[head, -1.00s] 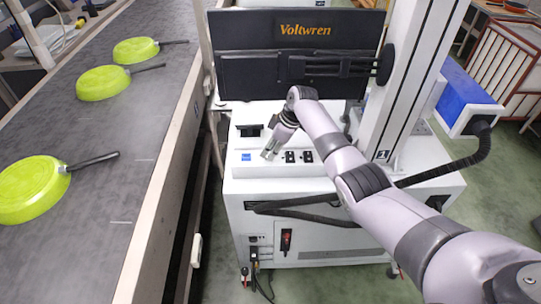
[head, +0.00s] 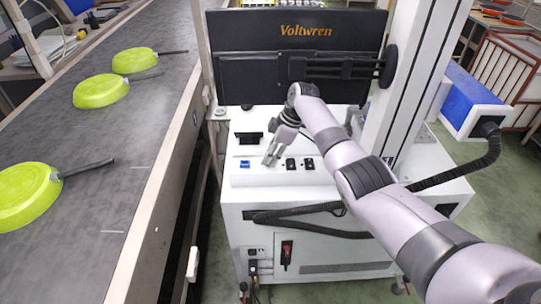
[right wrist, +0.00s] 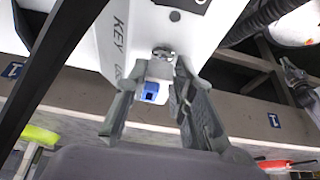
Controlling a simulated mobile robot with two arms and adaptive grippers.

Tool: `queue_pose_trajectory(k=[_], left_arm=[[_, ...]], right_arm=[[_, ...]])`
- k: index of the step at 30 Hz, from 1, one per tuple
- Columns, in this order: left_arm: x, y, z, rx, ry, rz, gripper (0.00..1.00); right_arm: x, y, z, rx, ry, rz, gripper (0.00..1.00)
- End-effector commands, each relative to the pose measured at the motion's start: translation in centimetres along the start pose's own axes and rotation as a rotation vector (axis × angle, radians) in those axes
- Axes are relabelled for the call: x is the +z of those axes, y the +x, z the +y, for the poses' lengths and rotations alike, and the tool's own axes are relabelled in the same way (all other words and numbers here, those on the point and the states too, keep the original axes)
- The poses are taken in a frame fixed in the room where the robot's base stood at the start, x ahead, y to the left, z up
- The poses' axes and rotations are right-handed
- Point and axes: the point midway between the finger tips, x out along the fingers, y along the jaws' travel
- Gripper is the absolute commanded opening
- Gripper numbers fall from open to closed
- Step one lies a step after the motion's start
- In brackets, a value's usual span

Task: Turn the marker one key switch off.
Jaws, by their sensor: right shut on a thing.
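The white control box (head: 240,181) stands on the white machine below a dark screen. It carries a blue switch (head: 245,164) and two black switches (head: 291,164). My right gripper (head: 269,161) points down at the box top between the blue switch and the black ones. In the right wrist view, the white panel bears the word KEY (right wrist: 121,36), and a round metal key switch (right wrist: 162,52) sits between the fingertips. My right gripper is shut on the key there; the fingers partly hide it, so its turn angle cannot be read.
A conveyor (head: 120,185) with several green pans (head: 28,195) runs along the left. The dark Voltwren screen (head: 300,60) stands behind the box, and a white column (head: 405,95) stands right of it. A plate marked 1 (right wrist: 273,119) shows in the right wrist view.

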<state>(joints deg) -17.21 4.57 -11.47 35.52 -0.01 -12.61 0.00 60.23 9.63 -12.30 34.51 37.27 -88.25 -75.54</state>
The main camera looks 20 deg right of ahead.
Motion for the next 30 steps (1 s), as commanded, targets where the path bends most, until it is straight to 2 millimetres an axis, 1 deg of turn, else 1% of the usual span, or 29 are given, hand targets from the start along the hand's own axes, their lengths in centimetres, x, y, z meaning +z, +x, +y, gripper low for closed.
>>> queue_pose_trajectory(k=[1,2,11,24,26,30], left_arm=[[0.0,0.0,0.0,0.0,0.0,0.0,0.0],[0.0,0.0,0.0,0.0,0.0,0.0,0.0],[0.0,0.0,0.0,0.0,0.0,0.0,0.0],[0.1,-0.1,-0.2,-0.002,0.0,0.0,0.0],[0.0,-0.3,-0.2,-0.002,0.0,0.0,0.0],[-0.1,-1.8,-0.1,-0.001,0.0,0.0,0.0]], right_arm=[[0.0,0.0,0.0,0.0,-0.001,-0.001,0.0],[0.0,0.0,0.0,0.0,-0.001,-0.001,0.24],[0.0,0.0,0.0,0.0,0.0,0.0,0.43],[0.0,0.0,0.0,0.001,0.002,0.0,0.43],[-0.1,-0.1,0.0,0.004,0.009,0.0,0.43],[-0.2,-0.4,-0.1,0.023,0.058,0.0,0.43]])
